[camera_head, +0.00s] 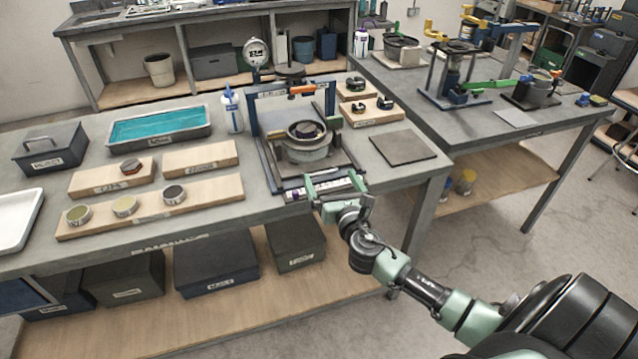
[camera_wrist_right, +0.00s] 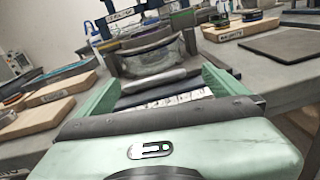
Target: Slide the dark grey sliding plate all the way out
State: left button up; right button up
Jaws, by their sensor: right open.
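The lever frame (camera_head: 250,120) stands near the front edge of the bench, with blue uprights and a round grey pot (camera_head: 307,150) inside. The dark grey sliding plate (camera_head: 322,168) appears to lie low in the frame, under the pot; its exact outline is hard to tell. My right gripper (camera_head: 334,181) is at the front of the frame, its green fingers apart. In the right wrist view, the fingers (camera_wrist_right: 160,76) stand on either side of a grey rounded bar (camera_wrist_right: 160,82) at the frame's front. Contact cannot be told. My left gripper is not in view.
A flat dark slab (camera_head: 402,148) lies right of the frame. Wooden blocks (camera_head: 372,111) stand behind it. A white bottle (camera_head: 232,112), a teal-filled tray (camera_head: 160,126) and boards with small tins (camera_head: 150,207) are to the left. The floor in front is clear.

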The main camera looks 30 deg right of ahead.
aim_at(322, 172)
jog(key=shift+s+a+f+n, duration=0.3)
jog(key=shift+f+n, duration=0.2)
jog(key=shift+n, duration=0.2)
jog(key=shift+w+a, duration=0.15)
jog(key=shift+n+t+y, duration=0.3)
jog(key=shift+y, duration=0.1)
jog(key=x, duration=0.8)
jog(key=shift+c, duration=0.3)
